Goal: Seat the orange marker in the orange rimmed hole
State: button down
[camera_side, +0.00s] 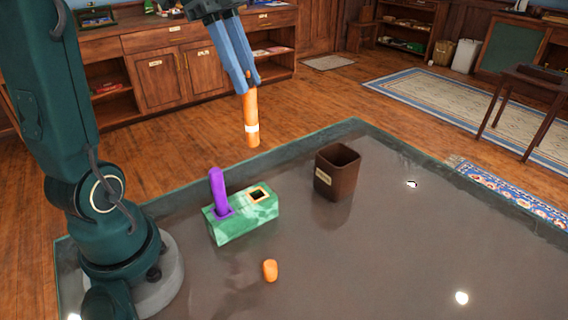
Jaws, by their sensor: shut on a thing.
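My gripper (250,82) is shut on the orange marker (252,118), which has a pale band near its lower end. It holds the marker near its top, roughly upright and in the air, apart from the block. A green marbled block (240,224) stands on the table below. The orange rimmed hole (259,194) is in the right part of the block's top and looks dark and empty. A purple marker (218,190) stands upright in the left part of the block.
A small orange piece (270,270) lies on the grey table (380,260) in front of the block. A brown open bin (338,172) stands to the right of the block. The table's right side is clear.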

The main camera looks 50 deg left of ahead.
notch_tip(320, 180, down, 16)
jog(key=shift+r, duration=0.25)
dwell(0.3)
jog(key=shift+f, duration=0.1)
jog(key=c, duration=0.8)
grip_release()
jog(key=shift+o, duration=0.2)
